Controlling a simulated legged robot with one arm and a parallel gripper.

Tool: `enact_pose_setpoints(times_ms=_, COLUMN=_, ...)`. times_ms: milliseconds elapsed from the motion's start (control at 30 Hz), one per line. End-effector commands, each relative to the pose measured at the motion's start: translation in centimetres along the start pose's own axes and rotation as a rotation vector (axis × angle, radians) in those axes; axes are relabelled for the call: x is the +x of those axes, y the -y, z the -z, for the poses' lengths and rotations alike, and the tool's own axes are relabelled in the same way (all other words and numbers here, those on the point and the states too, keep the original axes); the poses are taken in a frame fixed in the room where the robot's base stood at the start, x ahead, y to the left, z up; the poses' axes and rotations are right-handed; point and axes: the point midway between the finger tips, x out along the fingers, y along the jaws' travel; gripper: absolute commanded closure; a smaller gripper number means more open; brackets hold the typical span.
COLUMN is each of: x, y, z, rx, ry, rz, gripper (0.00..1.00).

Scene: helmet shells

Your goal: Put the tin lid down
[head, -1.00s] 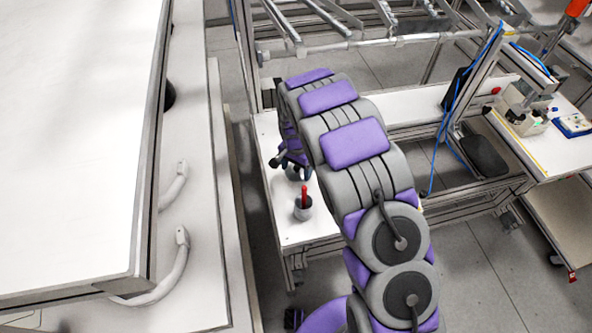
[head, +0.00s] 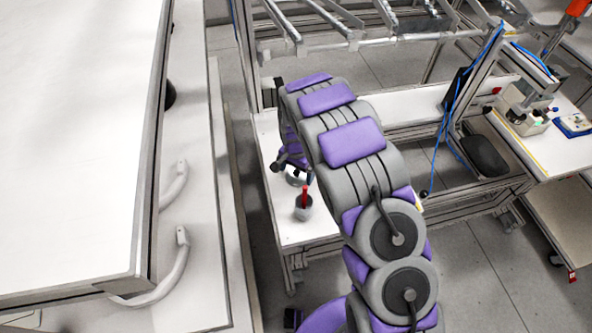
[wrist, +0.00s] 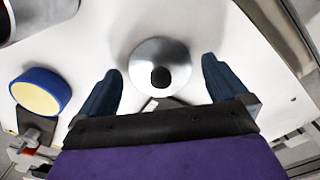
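The tin lid (wrist: 160,66) is a shiny silver disc with a black knob in the wrist view. It appears to lie on the white table top (wrist: 110,35). My gripper (wrist: 162,85) has its two dark blue fingers spread, one on each side of the lid, with gaps between the fingers and the lid. In the head view my gripper (head: 291,165) is low over the white table, and a bit of the silver lid (head: 294,180) shows under it, partly hidden.
A grey cup (head: 303,212) with a red handle in it stands near the gripper. The wrist view shows a blue round item with a yellow face (wrist: 40,93) at left and a grey cylinder at top left. A metal rack (head: 370,42) rises behind the table.

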Motion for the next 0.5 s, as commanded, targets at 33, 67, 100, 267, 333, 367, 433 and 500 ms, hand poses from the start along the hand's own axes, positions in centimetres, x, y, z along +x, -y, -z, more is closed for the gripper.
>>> enact_pose_setpoints(times_ms=33, x=0.0, y=0.0, z=0.0, rx=0.0, ry=0.0, rz=0.0, gripper=0.0)
enact_pose_setpoints(times_ms=67, x=0.0, y=0.0, z=0.0, rx=0.0, ry=0.0, rz=0.0, gripper=0.0)
enact_pose_setpoints(times_ms=100, x=0.0, y=0.0, z=0.0, rx=0.0, ry=0.0, rz=0.0, gripper=0.0)
enact_pose_setpoints(times_ms=267, x=-0.2, y=0.0, z=0.0, rx=0.0, ry=0.0, rz=0.0, gripper=0.0)
enact_pose_setpoints(times_ms=333, x=-0.5, y=0.0, z=0.0, rx=0.0, ry=0.0, rz=0.0, gripper=0.0)
enact_pose_setpoints(times_ms=367, x=-0.7, y=0.0, z=0.0, rx=0.0, ry=0.0, rz=0.0, gripper=0.0)
enact_pose_setpoints(times_ms=433, x=-1.4, y=0.0, z=0.0, rx=0.0, ry=0.0, rz=0.001, gripper=0.0)
enact_pose_setpoints(times_ms=500, x=-2.5, y=0.0, z=0.1, rx=0.0, ry=-0.001, rz=0.001, gripper=0.0)
